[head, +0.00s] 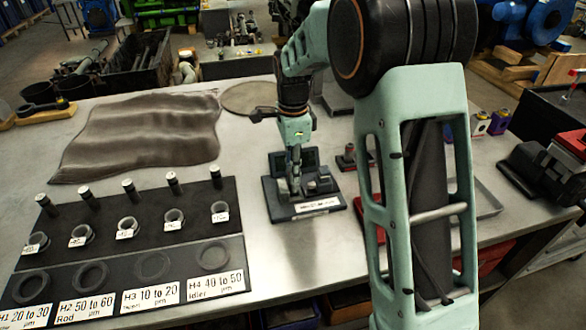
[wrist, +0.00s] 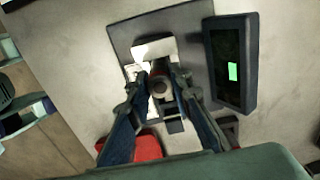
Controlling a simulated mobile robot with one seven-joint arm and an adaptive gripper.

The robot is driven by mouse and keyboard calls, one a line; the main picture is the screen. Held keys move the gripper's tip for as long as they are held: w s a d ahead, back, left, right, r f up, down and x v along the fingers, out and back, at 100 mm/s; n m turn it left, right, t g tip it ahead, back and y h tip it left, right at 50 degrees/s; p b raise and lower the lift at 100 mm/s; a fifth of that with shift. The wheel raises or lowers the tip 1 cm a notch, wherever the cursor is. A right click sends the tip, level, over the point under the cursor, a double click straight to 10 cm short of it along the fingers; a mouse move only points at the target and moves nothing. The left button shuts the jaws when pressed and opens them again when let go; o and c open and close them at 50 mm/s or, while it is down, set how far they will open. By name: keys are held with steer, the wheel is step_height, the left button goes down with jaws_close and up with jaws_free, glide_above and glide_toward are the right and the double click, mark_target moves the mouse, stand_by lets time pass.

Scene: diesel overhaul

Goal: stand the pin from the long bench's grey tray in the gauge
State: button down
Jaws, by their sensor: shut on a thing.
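My gripper (head: 294,188) points down over the gauge (head: 318,205), a dark flat stand with a white label and a small upright display behind. In the wrist view my gripper (wrist: 163,90) is shut on a pin (wrist: 158,87), seen end-on as a small dark round end between the fingertips. The gauge's dark plate (wrist: 125,35) lies below it, with the display (wrist: 232,65) showing a green patch at right. Whether the pin touches the gauge or stands in a seat is hidden by the fingers. A grey tray (head: 487,205) shows partly behind my arm.
A black board (head: 130,235) at left carries several rings, upright pins and labelled round recesses. A dark wavy mat (head: 140,130) lies behind it. A red-and-black device (head: 545,165) stands at right. Bare bench lies between the board and the gauge.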

steer(key=shift+f, duration=0.45)
steer(key=shift+f+b, duration=0.2)
steer(key=shift+b, duration=0.1)
steer(key=shift+f, duration=0.35)
steer(key=c, duration=1.7)
jaws_free()
steer(key=shift+o, duration=0.6)
steer(key=o, duration=0.3)
steer(key=shift+o, duration=0.2)
